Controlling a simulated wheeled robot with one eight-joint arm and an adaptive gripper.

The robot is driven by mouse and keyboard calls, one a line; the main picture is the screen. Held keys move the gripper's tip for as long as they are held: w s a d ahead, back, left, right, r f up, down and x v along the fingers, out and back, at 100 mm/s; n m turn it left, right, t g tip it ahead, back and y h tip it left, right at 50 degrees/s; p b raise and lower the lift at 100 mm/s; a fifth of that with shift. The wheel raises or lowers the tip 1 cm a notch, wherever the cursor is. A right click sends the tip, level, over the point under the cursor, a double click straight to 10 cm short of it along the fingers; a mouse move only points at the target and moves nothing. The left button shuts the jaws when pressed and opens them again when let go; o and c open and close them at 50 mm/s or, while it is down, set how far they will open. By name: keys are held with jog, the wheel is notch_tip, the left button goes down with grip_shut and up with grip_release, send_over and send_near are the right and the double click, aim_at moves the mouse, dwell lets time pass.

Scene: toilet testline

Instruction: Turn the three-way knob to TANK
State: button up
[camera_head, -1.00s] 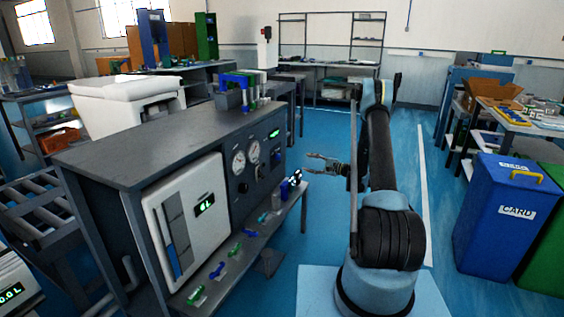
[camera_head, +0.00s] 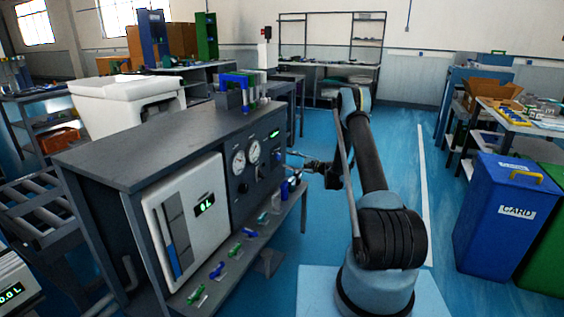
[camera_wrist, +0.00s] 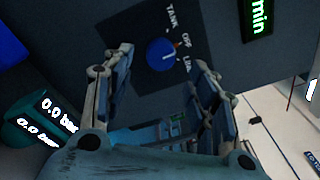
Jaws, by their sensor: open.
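The three-way knob (camera_wrist: 160,54) is a round blue knob with a light pointer mark on a dark plate, labelled TANK, OFF and a third, partly hidden word. In the wrist view its mark lies toward the OFF side, though the exact setting is hard to tell. My gripper (camera_wrist: 160,82) is open, its two fingers on either side below the knob, apart from it. In the head view my gripper (camera_head: 293,160) is close to the right part of the bench's front panel (camera_head: 240,190), and the knob is too small to make out clearly.
A lit green display (camera_wrist: 258,18) sits beside the knob plate. Gauges (camera_head: 239,162) are on the panel. A shelf (camera_head: 245,240) with several coloured fittings juts out below. A blue CARD bin (camera_head: 490,225) stands at right; the blue floor between is free.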

aim_at(280, 158)
jog(key=shift+x, duration=2.6)
jog(key=c, duration=1.1)
